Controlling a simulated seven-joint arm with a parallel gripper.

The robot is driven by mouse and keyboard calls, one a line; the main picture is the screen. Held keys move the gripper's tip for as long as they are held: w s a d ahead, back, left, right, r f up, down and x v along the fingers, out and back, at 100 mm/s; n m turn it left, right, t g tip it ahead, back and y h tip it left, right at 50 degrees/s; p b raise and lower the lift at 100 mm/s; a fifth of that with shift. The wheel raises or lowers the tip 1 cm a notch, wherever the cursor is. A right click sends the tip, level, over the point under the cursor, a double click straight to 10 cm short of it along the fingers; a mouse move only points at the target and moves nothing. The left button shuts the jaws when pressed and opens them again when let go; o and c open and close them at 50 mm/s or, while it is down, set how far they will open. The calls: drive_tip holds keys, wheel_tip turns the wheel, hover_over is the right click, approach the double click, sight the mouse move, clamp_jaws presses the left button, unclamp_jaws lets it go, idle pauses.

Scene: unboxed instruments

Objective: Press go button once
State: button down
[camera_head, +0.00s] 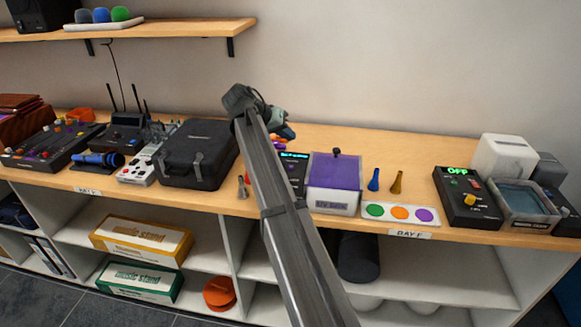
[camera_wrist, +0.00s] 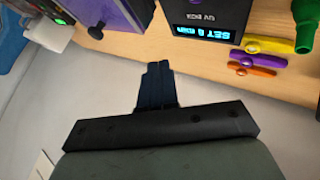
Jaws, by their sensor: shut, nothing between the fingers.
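My gripper (camera_head: 287,132) is shut and empty, raised over the back of the shelf top. In the wrist view its dark blue fingers (camera_wrist: 158,85) lie together, apart from everything. In the head view my arm partly hides this box (camera_head: 296,170). No button labelled go can be read in either view. A black control box (camera_head: 466,205) at the right shows a green "OFF", with a yellow knob and a small red part.
A purple-lidded box (camera_head: 335,170) with a black knob stands right of the display box. A black case (camera_head: 197,152) lies left of my arm. Purple and yellow pieces (camera_wrist: 262,47) lie beside the display box.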

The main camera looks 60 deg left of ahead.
sight(288, 167)
drive_tip(key=shift+f, duration=3.95)
drive_tip(key=shift+f, duration=0.1)
drive_tip(key=shift+f, duration=0.3)
drive_tip(key=shift+f, duration=0.35)
drive_tip(key=shift+r, duration=0.8)
drive_tip(key=shift+r, duration=2.5)
